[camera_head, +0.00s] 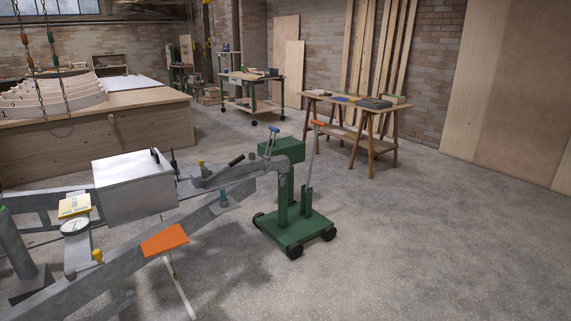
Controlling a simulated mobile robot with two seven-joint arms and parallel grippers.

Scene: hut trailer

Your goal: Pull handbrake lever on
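A grey metal trailer drawbar frame (130,253) runs from the lower left towards the picture's middle. Its front end rests at a green wheeled stand (291,231). A lever with a black grip (237,160) lies low and slanted along the top of the drawbar's front; it looks like the handbrake lever, though I cannot be sure. A blue-handled lever (273,131) stands upright at the coupling end. A tall thin lever with an orange grip (317,124) rises from the green stand. Neither of my grippers is in view.
A trestle table (347,103) and a wheeled workbench (245,76) stand behind. A wooden bench (100,131) is at left. The right-hand floor (440,240) is clear.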

